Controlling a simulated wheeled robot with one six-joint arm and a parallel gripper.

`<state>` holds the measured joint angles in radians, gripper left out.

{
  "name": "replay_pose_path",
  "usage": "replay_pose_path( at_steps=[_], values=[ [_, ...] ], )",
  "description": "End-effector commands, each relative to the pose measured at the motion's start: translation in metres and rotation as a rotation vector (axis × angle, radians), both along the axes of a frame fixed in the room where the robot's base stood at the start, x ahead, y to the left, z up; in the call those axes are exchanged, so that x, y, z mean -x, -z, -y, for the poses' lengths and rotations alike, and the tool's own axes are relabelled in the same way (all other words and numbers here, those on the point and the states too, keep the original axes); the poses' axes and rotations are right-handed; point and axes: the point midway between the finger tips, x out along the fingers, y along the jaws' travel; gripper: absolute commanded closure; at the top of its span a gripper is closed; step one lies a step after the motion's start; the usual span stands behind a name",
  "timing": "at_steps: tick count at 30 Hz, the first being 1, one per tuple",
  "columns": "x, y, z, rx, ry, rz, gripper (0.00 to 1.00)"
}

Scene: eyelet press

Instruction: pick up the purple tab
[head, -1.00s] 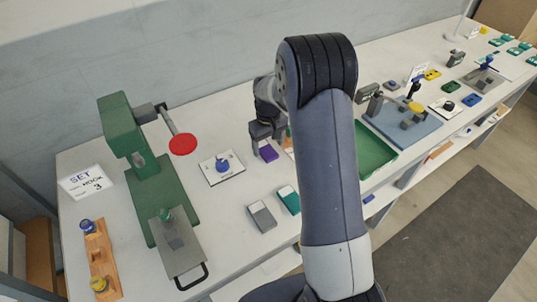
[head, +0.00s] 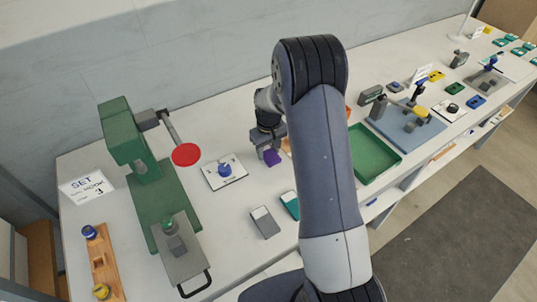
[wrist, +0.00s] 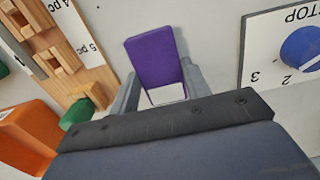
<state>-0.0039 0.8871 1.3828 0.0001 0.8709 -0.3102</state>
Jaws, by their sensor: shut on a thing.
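The purple tab (head: 272,157) is in my gripper (head: 268,150), above the white bench top beside the knob plate in the head view. In the wrist view the purple tab (wrist: 154,58) stands out from between the two grey fingers of my gripper (wrist: 160,85). The fingers are shut on its sides. The tab's lower part, near the palm, shows a pale opening or edge. My arm hides part of the bench behind it.
A blue knob (head: 224,170) on a white plate is left of my gripper. A green press (head: 150,180) with a red disc stands further left. A wooden block (wrist: 62,42) and orange block (wrist: 28,135) are close by. A green tray (head: 375,155) is right.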

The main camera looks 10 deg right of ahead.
Motion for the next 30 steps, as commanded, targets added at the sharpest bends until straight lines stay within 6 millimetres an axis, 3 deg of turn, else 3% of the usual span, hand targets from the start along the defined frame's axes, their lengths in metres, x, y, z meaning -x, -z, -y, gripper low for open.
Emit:
replay_pose_path(
  at_steps=[4, 13, 24, 30],
  values=[
    [0.0, 0.0, 0.0, 0.0, 0.0, 0.0, 0.77],
    [-0.001, -0.007, 0.0, 0.0, 0.0, 0.002, 0.77],
    [-0.001, -0.074, 0.0, 0.0, 0.0, 0.005, 0.77],
    [0.0, -0.097, 0.0, 0.001, 0.0, 0.001, 0.77]
  ],
)
